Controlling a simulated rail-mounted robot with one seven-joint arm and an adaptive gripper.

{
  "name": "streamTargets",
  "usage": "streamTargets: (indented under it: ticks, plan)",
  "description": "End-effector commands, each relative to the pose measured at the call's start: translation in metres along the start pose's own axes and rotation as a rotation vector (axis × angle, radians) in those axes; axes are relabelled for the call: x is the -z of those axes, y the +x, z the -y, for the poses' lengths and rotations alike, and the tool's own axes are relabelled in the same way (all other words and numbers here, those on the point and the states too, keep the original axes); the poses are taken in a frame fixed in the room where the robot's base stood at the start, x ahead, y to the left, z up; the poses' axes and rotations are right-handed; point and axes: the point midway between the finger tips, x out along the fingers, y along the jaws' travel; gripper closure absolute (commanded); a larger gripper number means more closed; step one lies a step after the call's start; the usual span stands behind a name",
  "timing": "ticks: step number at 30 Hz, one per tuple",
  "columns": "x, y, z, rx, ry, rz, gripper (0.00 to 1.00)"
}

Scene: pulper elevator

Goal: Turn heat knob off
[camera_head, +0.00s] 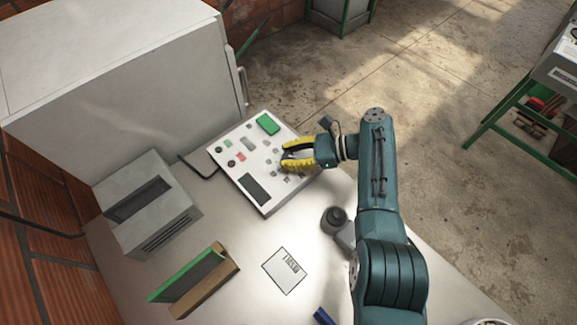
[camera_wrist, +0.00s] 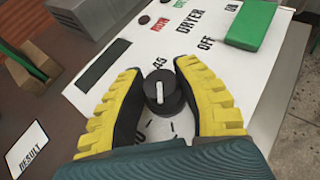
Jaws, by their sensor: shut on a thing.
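A round black knob (camera_wrist: 162,92) with a white pointer line sits on the white control panel (camera_wrist: 258,72). The pointer runs nearly straight up and down in the wrist view, with its upper end towards the printed "45". I read no "heat" label beside it. My gripper (camera_wrist: 164,88), with yellow, ridged fingers and dark inner pads, is shut on this knob from both sides. In the head view, my gripper (camera_head: 284,156) reaches from the right over the panel (camera_head: 262,160), and its fingers hide the knob there.
The panel also bears a green block (camera_head: 268,124) and a dark display (camera_head: 255,189). A grey slotted box (camera_head: 190,214), a green-and-brown holder (camera_head: 190,278) and a "RESULT" card (camera_head: 280,278) are on the table. A large grey cabinet (camera_head: 140,100) stands behind.

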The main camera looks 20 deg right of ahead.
Motion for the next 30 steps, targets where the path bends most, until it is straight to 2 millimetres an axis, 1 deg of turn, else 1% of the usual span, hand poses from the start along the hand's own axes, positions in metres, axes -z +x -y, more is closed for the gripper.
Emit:
streamTargets:
  ticks: [1,9,21,22,26,30]
  plan:
    - [0.0083,0.0037,-0.0001,-0.013,-0.003,-0.002,1.00]
    - [0.0034,0.0021,-0.0007,-0.056,-0.018,-0.001,1.00]
    - [0.0017,0.0016,-0.0011,-0.060,-0.019,0.000,1.00]
    - [0.0016,0.0016,-0.0010,-0.060,-0.019,0.000,0.64]
    - [0.0011,0.0013,-0.0008,-0.059,-0.020,0.000,0.39]
    - [0.0005,0.0009,-0.0005,-0.059,-0.021,0.000,0.38]
